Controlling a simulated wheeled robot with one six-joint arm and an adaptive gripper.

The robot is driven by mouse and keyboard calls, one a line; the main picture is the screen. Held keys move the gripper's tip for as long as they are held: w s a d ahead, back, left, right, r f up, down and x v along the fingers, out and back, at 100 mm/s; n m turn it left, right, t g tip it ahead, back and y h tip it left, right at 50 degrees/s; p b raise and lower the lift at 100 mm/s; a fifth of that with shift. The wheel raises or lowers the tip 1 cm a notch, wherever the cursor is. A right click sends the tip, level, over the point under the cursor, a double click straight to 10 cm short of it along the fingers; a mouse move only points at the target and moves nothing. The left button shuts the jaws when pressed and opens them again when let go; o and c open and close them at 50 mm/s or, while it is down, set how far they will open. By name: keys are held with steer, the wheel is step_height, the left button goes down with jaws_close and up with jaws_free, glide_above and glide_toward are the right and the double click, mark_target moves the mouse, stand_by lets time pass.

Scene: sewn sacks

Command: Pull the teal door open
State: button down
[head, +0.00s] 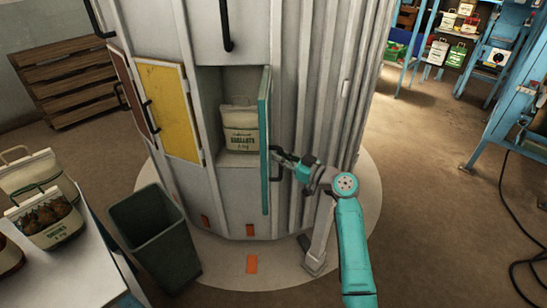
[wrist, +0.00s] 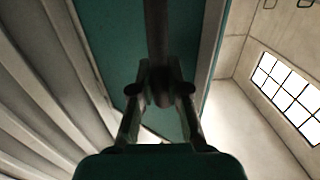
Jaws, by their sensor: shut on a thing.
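The teal door (head: 264,140) stands swung well out from the grey cabinet, seen nearly edge-on in the head view. Its teal face (wrist: 107,45) fills the upper middle of the wrist view. My gripper (head: 281,160) is at the right side of the door, shut on its dark handle (wrist: 157,40). The fingers (wrist: 160,92) sit on both sides of the handle bar in the wrist view. Behind the door, the open compartment (head: 209,95) holds a cream sack (head: 239,126) with dark lettering. The door's edge lies close to the sack's right side in the picture.
A yellow door (head: 168,110) and a brown door are left of the compartment. A dark green bin (head: 155,235) stands at the cabinet's foot, beside a white table (head: 70,270) with sacks. Blue racks (head: 500,90) stand at right. Floor between is clear, with a black cable far right.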

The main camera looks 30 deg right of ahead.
steer(key=shift+s+d+n+y, duration=0.25)
steer(key=shift+d+n+y, duration=0.2)
steer(key=shift+d, duration=0.25)
steer(key=c, duration=1.1)
jaws_free()
steer(key=shift+c, duration=0.2)
steer(key=v, duration=1.2)
steer(key=shift+w+d+r, duration=0.1)
